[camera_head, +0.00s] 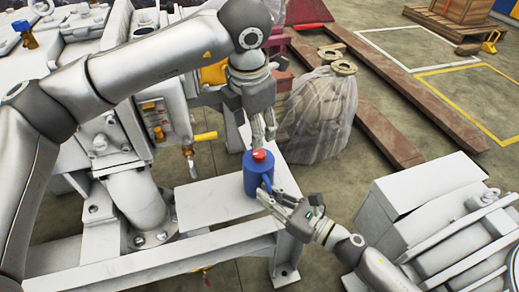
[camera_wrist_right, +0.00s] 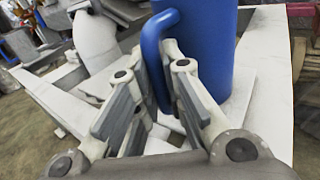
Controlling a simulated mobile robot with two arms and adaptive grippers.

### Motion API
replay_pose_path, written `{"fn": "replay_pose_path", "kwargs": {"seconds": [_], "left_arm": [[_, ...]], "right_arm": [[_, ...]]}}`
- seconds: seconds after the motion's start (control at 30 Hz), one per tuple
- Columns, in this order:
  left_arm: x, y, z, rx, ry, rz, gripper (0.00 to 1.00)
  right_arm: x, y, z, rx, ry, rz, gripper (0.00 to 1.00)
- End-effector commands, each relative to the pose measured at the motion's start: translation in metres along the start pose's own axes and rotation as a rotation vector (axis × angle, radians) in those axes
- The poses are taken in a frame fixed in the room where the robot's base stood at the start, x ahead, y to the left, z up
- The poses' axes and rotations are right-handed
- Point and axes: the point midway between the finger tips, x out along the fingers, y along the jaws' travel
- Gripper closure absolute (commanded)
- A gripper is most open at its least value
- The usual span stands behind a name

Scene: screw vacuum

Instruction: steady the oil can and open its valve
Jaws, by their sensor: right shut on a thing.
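The blue oil can (camera_head: 257,174) stands upright on a pale metal ledge, with a red valve (camera_head: 259,155) on its top. My right gripper (camera_head: 268,197) reaches in from the lower right and is shut on the can's handle (camera_head: 267,183). In the right wrist view, the blue handle (camera_wrist_right: 152,62) passes between the fingers (camera_wrist_right: 160,95), beside the can's body (camera_wrist_right: 215,45). My left gripper (camera_head: 264,136) points down just above and behind the red valve, apart from it. I cannot tell how far its fingers are spread.
The white ledge (camera_head: 210,205) has bare room left of the can. Pump machinery with a yellow-handled valve (camera_head: 205,136) stands at the left. A plastic-wrapped sack (camera_head: 320,115) stands behind right. A grey machine (camera_head: 465,235) fills the lower right.

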Motion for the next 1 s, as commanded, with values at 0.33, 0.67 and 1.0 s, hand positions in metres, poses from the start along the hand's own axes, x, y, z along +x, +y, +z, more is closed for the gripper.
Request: {"fn": "replay_pose_path", "kwargs": {"seconds": [0.33, 0.67, 1.0], "left_arm": [[-0.009, 0.009, 0.012, 0.550, 0.065, -0.094, 0.49], [-0.019, 0.014, 0.021, 0.947, 0.064, -0.183, 0.49], [-0.002, 0.012, 0.019, 1.036, 0.057, -0.206, 0.49]], "right_arm": [[0.000, 0.000, 0.000, 0.001, 0.000, 0.000, 1.00], [0.000, 0.000, 0.000, 0.001, 0.000, 0.000, 1.00], [0.000, 0.000, 0.000, 0.001, 0.000, 0.000, 1.00]]}}
